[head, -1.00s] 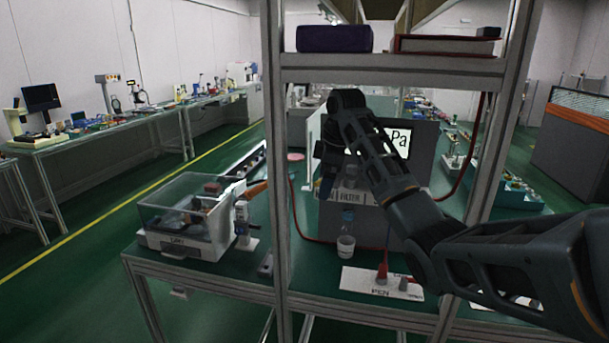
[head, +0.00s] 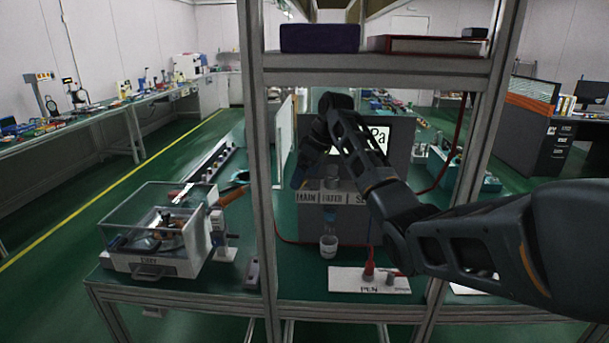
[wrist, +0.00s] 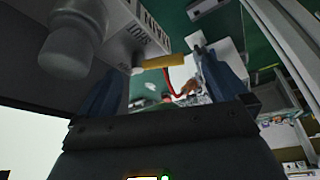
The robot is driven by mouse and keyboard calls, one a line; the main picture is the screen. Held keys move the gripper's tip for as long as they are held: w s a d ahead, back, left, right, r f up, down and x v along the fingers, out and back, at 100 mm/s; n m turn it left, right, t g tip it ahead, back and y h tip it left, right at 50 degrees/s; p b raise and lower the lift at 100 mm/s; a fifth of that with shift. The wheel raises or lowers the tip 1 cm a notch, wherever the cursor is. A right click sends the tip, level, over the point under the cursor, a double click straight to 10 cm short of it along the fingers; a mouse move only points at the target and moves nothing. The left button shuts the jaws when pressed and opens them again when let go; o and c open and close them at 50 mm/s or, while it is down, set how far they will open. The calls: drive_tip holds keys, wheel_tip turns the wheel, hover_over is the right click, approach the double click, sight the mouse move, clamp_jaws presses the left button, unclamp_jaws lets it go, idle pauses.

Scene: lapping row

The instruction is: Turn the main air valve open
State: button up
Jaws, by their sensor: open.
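The main air valve shows in the wrist view as a yellow lever (wrist: 163,61) with a pale pivot at its left end, beside an upside-down MAIN label (wrist: 152,14). My gripper (wrist: 161,66) is open. Its two blue fingers stand either side of the lever, apart from each other; I cannot tell whether either touches it. In the head view my gripper (head: 306,168) is at the front of the grey air unit, above its MAIN label (head: 306,197). The arm and gripper hide the valve there.
The air unit (head: 345,222) stands behind a metal shelf frame (head: 262,160). A clear-lidded machine (head: 155,230) is at left. A grey round fitting (wrist: 68,52) is close to my left finger.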

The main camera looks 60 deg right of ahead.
drive_tip(key=shift+x, duration=0.75)
drive_tip(key=c, duration=1)
